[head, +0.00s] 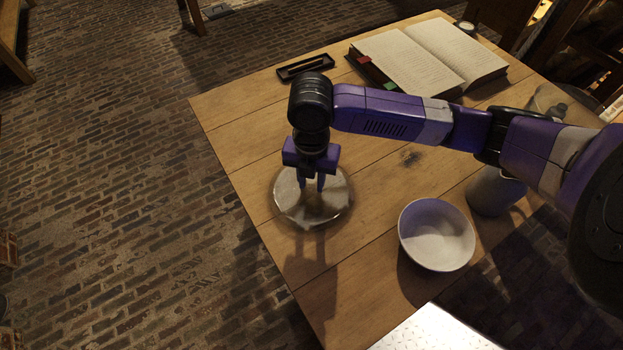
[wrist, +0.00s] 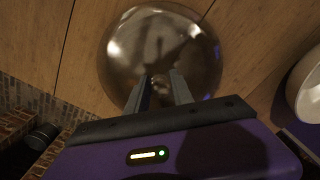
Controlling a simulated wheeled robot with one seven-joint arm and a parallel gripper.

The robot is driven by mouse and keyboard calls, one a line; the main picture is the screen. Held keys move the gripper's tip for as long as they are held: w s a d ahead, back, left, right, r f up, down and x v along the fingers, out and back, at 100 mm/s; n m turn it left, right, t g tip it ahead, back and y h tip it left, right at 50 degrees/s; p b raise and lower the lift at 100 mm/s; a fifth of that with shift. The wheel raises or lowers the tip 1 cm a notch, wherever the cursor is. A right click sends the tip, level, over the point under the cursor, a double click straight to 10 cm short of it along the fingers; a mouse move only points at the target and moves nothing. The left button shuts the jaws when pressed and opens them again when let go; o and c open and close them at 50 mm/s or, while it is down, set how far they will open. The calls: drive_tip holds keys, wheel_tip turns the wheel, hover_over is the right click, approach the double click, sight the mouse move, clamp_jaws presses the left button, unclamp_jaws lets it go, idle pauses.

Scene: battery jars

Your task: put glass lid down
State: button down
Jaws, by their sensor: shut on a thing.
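The round glass lid (head: 290,205) is clear and shiny, near the left edge of the wooden table (head: 373,208). My gripper (head: 311,186) points straight down over the middle of the lid. It is shut on the lid's small knob, which the fingers mostly hide. In the wrist view the lid (wrist: 160,45) fills the space beyond the fingertips (wrist: 162,80) and looks level. I cannot tell whether the lid touches the table or hangs just above it.
A white bowl (head: 436,234) stands right of the lid, with a grey jar (head: 492,192) behind it, partly under my arm. An open book (head: 425,58) and a dark pen tray (head: 305,67) lie at the far side. Bare wood surrounds the lid; the table's left edge is close.

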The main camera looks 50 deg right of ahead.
drive_tip(key=shift+f, duration=0.15)
drive_tip(key=c, duration=1.1)
unclamp_jaws()
